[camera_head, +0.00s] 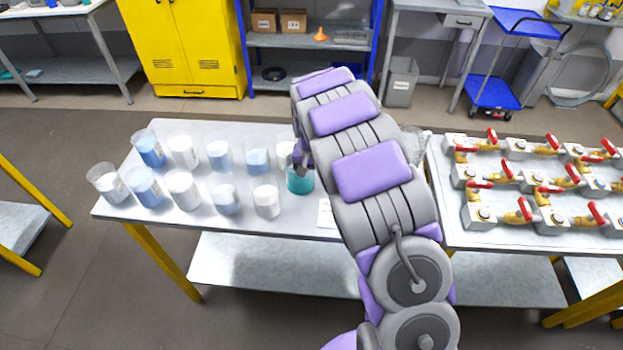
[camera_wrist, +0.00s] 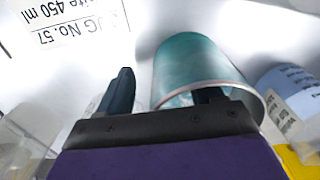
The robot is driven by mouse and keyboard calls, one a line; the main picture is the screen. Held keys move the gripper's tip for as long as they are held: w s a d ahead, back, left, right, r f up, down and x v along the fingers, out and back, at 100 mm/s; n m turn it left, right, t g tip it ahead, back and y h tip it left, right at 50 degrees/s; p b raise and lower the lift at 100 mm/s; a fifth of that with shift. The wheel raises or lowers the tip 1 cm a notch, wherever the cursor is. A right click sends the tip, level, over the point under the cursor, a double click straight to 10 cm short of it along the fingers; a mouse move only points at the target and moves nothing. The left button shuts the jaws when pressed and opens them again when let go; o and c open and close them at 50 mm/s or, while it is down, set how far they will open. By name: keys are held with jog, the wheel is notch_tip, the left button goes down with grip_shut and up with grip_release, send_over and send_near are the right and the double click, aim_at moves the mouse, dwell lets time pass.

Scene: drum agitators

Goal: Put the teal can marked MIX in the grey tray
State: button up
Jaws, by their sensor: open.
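The teal can (camera_head: 300,181) stands on the white table, partly hidden by my arm; no MIX marking shows. In the wrist view the teal can (camera_wrist: 190,58) has its open rim toward me. My gripper (camera_wrist: 166,84) is open at the can. Its left finger is outside the can wall, and its right finger overlaps the opening and seems to reach inside. In the head view my gripper (camera_head: 303,158) is just above the can, mostly covered by my arm. I cannot make out a grey tray.
Several clear jugs with blue or white contents (camera_head: 183,188) stand left of the can, some close beside it. A printed label (camera_wrist: 70,25) lies on the table (camera_head: 280,225). A clear vessel (camera_head: 416,143) is partly behind my arm. Red-handled valves (camera_head: 520,175) fill the right table.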

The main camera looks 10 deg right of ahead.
jog(key=shift+a+r, duration=0.1)
jog(key=shift+r, duration=0.05)
jog(key=c, duration=0.3)
jog(key=shift+d, duration=0.55)
jog(key=c, duration=0.6)
jog(key=shift+a, duration=0.2)
grip_shut()
jog(key=shift+a, duration=0.3)
jog(key=shift+d, duration=0.2)
